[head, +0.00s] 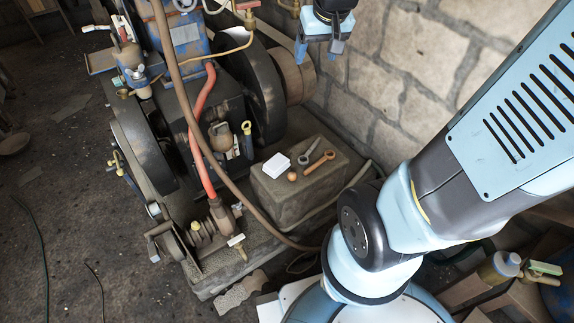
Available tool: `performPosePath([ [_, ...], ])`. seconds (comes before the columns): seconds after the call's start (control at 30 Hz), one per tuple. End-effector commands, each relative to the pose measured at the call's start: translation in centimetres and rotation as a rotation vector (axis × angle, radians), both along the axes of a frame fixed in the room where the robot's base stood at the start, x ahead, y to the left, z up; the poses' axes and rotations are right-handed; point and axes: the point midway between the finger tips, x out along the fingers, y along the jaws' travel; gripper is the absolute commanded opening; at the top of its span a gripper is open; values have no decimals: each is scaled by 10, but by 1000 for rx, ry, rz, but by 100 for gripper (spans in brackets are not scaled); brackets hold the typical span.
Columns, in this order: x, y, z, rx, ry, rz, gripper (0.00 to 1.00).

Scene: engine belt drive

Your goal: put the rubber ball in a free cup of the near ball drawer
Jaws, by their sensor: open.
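A small brown ball (292,176), which may be the rubber ball, sits on top of the stone block beside the engine. It lies just in front of a white block and left of a wooden-handled tool. My gripper (319,50) is at the top of the view, above and away from the ball, in front of the stone wall. Its two fingers are apart with nothing between them. I cannot make out the near ball drawer or its cups in this view.
The white block (276,165), a grey ring-ended tool (309,158) and an orange-brown tool (320,162) share the stone block (298,205). The engine (215,110), with a red hose (201,130), stands left. Wooden boxes (510,300) are at lower right. Floor at left is mostly open.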

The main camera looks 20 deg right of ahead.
Motion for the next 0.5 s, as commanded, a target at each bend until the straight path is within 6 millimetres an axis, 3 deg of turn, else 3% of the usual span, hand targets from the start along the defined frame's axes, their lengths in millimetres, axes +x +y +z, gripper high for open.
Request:
performPosePath([
  [0.2, 45, 0, -49, 1, 30, -10, 71],
  [0.5, 94, 1, -126, 3, 62, -23, 71],
])
